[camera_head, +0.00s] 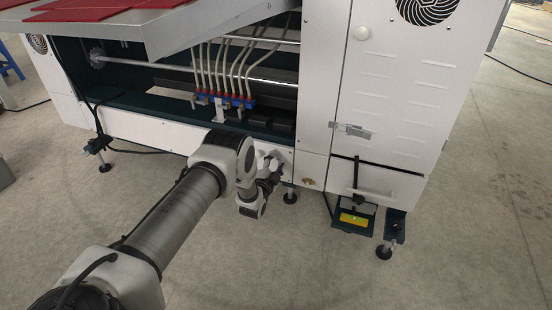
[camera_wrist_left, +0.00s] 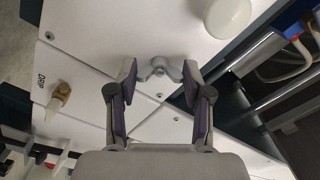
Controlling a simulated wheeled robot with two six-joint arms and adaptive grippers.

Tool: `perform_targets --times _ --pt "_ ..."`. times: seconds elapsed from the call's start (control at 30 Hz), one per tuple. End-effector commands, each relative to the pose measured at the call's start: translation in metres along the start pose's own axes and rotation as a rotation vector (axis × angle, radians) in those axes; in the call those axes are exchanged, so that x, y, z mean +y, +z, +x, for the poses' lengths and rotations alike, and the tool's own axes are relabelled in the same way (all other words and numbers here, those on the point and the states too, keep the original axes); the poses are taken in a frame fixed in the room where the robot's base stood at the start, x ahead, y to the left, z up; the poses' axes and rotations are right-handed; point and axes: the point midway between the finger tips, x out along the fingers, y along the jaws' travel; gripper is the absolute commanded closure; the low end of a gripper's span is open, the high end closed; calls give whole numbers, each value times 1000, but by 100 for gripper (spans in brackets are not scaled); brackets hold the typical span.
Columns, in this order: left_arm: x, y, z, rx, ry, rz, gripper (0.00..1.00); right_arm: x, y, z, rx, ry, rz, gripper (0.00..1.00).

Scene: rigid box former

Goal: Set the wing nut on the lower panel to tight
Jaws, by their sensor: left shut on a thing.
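The wing nut (camera_wrist_left: 160,68) is a small grey part with two wings on the white lower panel (camera_wrist_left: 95,30), seen in the left wrist view. My left gripper (camera_wrist_left: 159,76) has one finger on each side of it, and the fingertips meet the ends of the wings. The gripper is shut on the wing nut. In the head view my left gripper (camera_head: 272,172) is at the lower panel (camera_head: 308,164), and the arm and gripper hide the wing nut. My right gripper is not in view.
A brass fitting (camera_wrist_left: 60,98) marked DRIP sticks out of the panel at left, and a white round knob (camera_wrist_left: 228,18) stands at upper right in the wrist view. Hoses (camera_head: 228,70) hang above. The floor in front is clear.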

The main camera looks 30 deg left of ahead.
Motion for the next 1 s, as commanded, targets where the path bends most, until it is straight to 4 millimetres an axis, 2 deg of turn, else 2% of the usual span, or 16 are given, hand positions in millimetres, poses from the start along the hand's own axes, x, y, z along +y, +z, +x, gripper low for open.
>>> perform_targets --times 0.1,0.5,0.7,1.0 --pt "-1 -1 0 0 2 110 85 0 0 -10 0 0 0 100" --pt "0 -1 0 1 2 451 85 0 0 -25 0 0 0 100" --pt "0 0 0 0 2 559 85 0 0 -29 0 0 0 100" --pt "1 0 0 1 2 626 85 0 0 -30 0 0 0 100"
